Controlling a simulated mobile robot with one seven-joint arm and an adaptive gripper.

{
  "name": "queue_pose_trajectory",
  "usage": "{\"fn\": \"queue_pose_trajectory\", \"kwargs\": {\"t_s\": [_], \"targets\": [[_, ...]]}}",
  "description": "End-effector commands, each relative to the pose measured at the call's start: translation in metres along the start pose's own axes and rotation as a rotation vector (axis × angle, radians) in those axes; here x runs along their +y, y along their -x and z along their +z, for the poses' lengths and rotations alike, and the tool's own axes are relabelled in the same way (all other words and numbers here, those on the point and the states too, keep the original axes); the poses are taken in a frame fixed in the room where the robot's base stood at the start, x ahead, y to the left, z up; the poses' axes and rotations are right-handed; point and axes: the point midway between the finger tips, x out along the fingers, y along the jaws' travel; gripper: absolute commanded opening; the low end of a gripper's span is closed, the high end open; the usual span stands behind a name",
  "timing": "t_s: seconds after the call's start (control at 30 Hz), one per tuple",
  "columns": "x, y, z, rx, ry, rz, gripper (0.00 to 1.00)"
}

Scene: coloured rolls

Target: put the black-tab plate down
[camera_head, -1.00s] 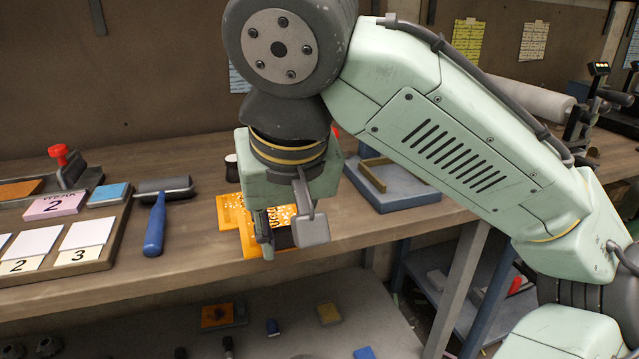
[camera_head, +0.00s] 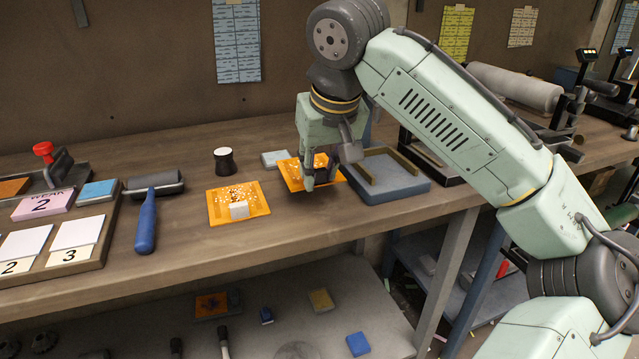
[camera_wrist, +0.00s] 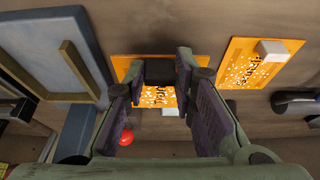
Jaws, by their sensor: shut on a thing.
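The black-tab plate is an orange plate with dark marks and white specks (camera_head: 290,174). My gripper (camera_head: 322,182) is shut on its black tab (camera_wrist: 160,72), seen between the fingers in the wrist view. The plate is level and at or just above the bench, left of the blue-grey tray; I cannot tell whether it touches. A second orange plate (camera_head: 222,209), with a white tab (camera_head: 239,210), lies flat on the bench to the left. The gripper hides part of the held plate.
The blue-grey tray (camera_head: 395,192) with wooden strips stands close on the right. A pale block (camera_head: 275,158) and a dark pot with a white top (camera_head: 224,160) stand behind. A blue-handled roller (camera_head: 147,222) lies left. The bench's front edge is near.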

Motion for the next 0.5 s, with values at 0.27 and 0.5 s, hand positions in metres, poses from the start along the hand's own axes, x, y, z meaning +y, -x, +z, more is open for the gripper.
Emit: {"fn": "queue_pose_trajectory", "kwargs": {"t_s": [0.27,0.5], "targets": [[-0.002,-0.031,0.015,0.0,0.0,0.0,0.01],[-0.002,-0.031,0.015,-0.001,0.001,-0.001,0.01]]}}
